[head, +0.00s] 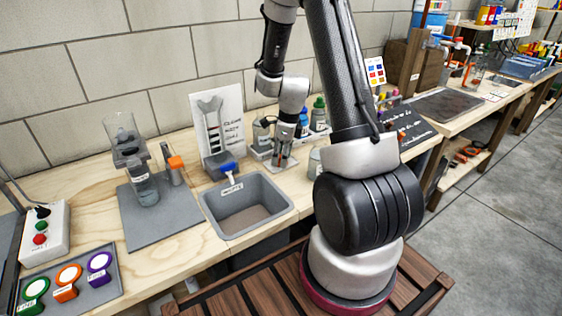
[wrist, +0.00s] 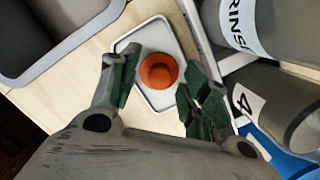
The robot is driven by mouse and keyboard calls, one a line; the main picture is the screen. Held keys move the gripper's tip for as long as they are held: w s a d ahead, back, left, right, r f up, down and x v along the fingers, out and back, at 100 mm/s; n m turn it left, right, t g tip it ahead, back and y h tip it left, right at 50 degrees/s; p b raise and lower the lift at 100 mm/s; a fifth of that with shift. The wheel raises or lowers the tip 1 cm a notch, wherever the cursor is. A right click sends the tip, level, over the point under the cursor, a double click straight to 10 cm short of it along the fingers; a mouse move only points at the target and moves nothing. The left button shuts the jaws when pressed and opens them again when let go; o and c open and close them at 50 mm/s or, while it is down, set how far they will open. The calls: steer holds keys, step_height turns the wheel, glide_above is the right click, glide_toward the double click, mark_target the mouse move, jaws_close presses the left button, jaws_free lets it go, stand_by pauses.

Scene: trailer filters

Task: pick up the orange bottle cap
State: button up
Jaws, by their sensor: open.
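The orange bottle cap (wrist: 160,71) sits on a small pale tray (wrist: 154,38) in the wrist view. It looks round, with a darker inner circle. My gripper (wrist: 161,62) is open and empty, with one green-padded finger on each side of the cap; a gap shows at the left finger. I cannot tell how high the fingertips are above the tray. In the head view my gripper (head: 283,155) points down over the small tray (head: 284,167) on the wooden bench, and I cannot make out the cap there.
Labelled bottles, one marked RINSE (wrist: 240,22) and one marked 4 (wrist: 247,100), stand close to the right finger. A grey waste bin (head: 214,212) is left of the tray. A grey mat with a glass apparatus (head: 147,190) lies further left.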

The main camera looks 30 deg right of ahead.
steer(key=c, duration=0.8)
